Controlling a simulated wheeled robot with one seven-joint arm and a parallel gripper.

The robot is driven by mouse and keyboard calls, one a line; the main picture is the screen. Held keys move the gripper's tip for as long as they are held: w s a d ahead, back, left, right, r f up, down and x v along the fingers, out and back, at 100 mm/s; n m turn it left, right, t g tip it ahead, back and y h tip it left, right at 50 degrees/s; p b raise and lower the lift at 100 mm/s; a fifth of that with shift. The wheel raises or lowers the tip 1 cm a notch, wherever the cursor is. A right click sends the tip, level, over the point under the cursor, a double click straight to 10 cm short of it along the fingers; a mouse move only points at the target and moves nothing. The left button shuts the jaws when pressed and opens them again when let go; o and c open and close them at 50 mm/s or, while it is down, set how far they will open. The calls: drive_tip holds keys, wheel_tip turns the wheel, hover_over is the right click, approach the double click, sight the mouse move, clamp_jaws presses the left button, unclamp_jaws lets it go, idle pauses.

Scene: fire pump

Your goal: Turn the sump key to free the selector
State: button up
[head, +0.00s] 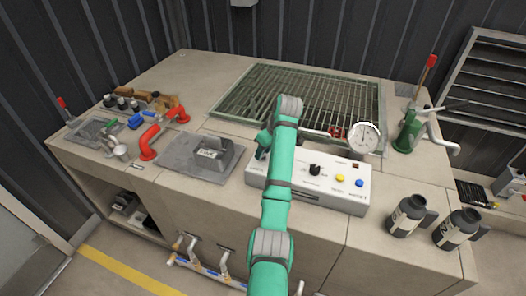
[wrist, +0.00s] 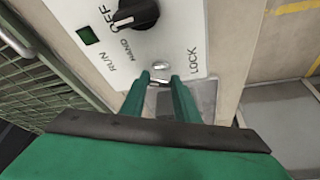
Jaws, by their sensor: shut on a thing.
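The white control box (head: 345,188) stands on the bench in the head view, and my gripper (head: 263,146) is over its left end. In the wrist view my gripper (wrist: 160,78) has its two green fingertips around a small silver key-like piece (wrist: 161,68) beside the LOCK label. The fingers hide most of that piece, so its angle is unclear. The black selector knob (wrist: 137,13) sits close by with OFF, HAND and RUN labels. The selector also shows in the head view (head: 315,170).
A pressure gauge (head: 364,137) stands behind the box. Dark bottles (head: 408,215) stand at the right. A grey block (head: 205,155) lies to the left.

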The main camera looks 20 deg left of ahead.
drive_tip(key=n+g, duration=0.1)
drive_tip(key=n, duration=0.3)
drive_tip(key=shift+w+n+g, duration=0.15)
drive_tip(key=shift+n+g, duration=0.15)
drive_tip(key=shift+g, duration=0.1)
drive_tip(key=shift+y, duration=0.3)
drive_tip(key=o, duration=1)
drive_tip(key=shift+o, duration=0.2)
drive_tip(key=shift+r, duration=0.1)
drive_tip(key=v, duration=1)
drive_tip(key=shift+r, duration=0.3)
drive_tip(key=shift+d, duration=0.15)
